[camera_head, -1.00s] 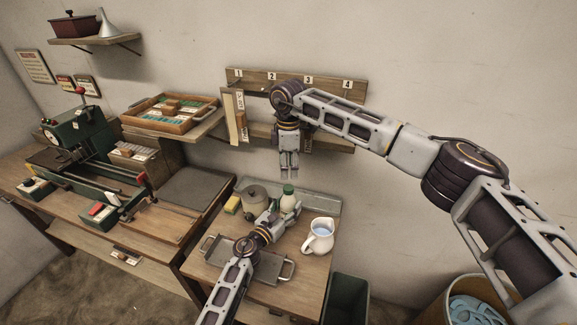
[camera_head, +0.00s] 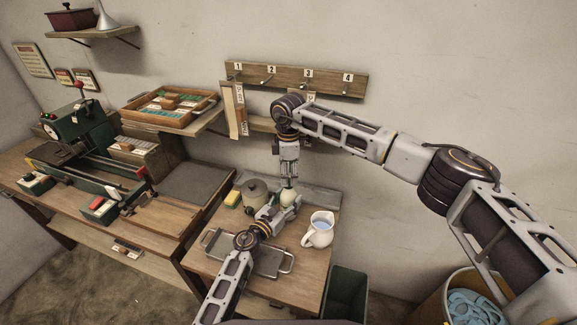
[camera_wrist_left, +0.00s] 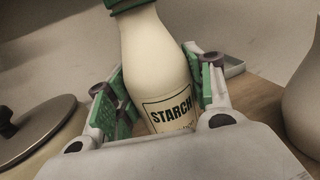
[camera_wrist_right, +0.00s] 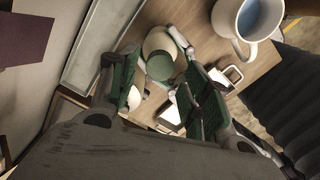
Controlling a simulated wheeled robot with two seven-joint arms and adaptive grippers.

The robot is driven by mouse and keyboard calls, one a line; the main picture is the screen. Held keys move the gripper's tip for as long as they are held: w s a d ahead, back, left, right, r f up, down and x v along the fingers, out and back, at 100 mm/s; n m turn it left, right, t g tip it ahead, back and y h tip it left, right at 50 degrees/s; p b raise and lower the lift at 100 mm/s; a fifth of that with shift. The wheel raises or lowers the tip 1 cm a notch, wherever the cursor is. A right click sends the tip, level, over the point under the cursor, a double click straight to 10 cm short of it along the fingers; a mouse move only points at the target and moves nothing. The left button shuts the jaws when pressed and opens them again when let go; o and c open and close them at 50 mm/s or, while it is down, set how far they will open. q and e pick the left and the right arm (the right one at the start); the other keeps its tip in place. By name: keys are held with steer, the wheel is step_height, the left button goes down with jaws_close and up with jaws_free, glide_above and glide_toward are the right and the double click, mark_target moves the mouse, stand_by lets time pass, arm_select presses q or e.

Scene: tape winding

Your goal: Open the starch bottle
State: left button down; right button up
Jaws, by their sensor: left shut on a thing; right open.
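The starch bottle (camera_wrist_left: 155,70) is cream white with a black STARCH label and a green cap (camera_wrist_left: 122,4), and it stands on the small table. My left gripper (camera_wrist_left: 160,95) is shut on the bottle's body, one finger on each side. In the head view the bottle (camera_head: 287,197) is partly covered by both grippers. My right gripper (camera_head: 288,178) points down from above, just over the cap. In the right wrist view the green cap (camera_wrist_right: 160,66) shows between the open fingers of my right gripper (camera_wrist_right: 160,85), apart from them as far as I can tell.
A white pitcher (camera_head: 318,230) with bluish liquid stands right of the bottle. A metal tray (camera_head: 273,262) lies in front, under my left arm. A numbered peg rail (camera_head: 300,80) is on the wall behind.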

mark_target(288, 199)
steer(key=shift+f, duration=1.3)
jaws_close()
